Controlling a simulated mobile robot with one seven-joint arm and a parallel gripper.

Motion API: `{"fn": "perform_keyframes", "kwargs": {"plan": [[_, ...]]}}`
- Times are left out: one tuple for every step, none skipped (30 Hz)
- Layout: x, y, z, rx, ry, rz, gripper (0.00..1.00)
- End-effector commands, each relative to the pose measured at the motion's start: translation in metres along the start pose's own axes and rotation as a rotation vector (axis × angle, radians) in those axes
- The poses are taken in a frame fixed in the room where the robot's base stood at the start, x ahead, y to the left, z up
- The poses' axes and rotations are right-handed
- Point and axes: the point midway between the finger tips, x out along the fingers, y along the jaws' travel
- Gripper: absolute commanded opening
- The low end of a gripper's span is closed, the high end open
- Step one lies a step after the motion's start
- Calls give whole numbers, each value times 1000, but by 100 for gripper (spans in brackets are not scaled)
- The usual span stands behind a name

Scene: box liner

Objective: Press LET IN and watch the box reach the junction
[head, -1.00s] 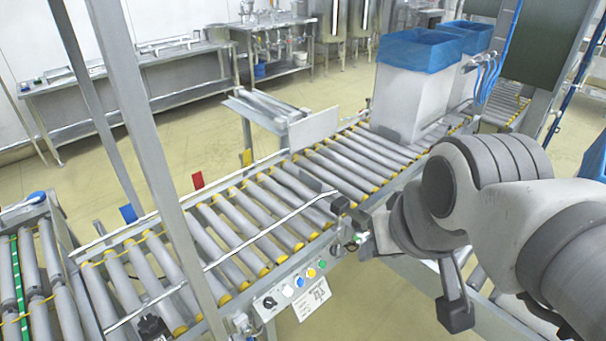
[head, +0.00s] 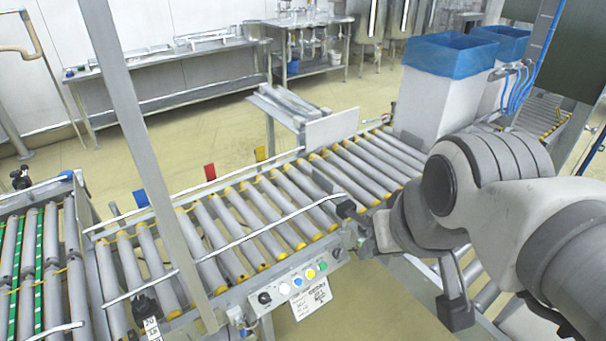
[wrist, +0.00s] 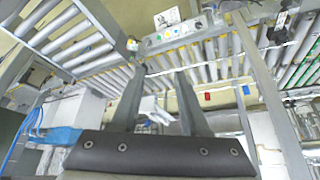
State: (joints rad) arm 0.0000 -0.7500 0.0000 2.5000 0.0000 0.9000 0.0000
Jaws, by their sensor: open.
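The button panel (head: 292,284) is on the near side of the roller conveyor, with a black knob (head: 264,298) and white, blue, yellow and green buttons in a row. Its lettering is too small to read, so I cannot tell which is LET IN. A white box (head: 424,103) with a blue liner stands upright on the rollers at the back right. My gripper (wrist: 159,74) is open and empty in the wrist view. The panel also shows upside down there (wrist: 178,31), beyond the fingertips and apart from them. In the head view my arm hides the area right of the panel.
A second blue-lined box (head: 506,42) stands behind the first. A white plate (head: 332,127) stands at the conveyor's far edge. A grey upright post (head: 150,150) crosses the view at left. Another roller section with green strips (head: 38,265) lies at far left. The middle rollers (head: 235,235) are clear.

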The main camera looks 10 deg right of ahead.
Motion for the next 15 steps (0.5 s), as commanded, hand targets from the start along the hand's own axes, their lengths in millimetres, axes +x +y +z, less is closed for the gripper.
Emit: {"fn": "perform_keyframes", "kwargs": {"plan": [[0, 0, 0, 0, 0, 0, 45], [0, 0, 0, 0, 0, 0, 40], [0, 0, 0, 0, 0, 0, 32], [0, 0, 0, 0, 0, 0, 27], [0, 0, 0, 0, 0, 0, 22], [0, 0, 0, 0, 0, 0, 14], [0, 0, 0, 0, 0, 0, 9], [0, 0, 0, 0, 0, 0, 4], [0, 0, 0, 0, 0, 0, 0], [0, 0, 0, 0, 0, 0, 0], [0, 0, 0, 0, 0, 0, 0], [0, 0, 0, 0, 0, 0, 0], [0, 0, 0, 0, 0, 0, 0], [0, 0, 0, 0, 0, 0, 0], [0, 0, 0, 0, 0, 0, 0]]}}
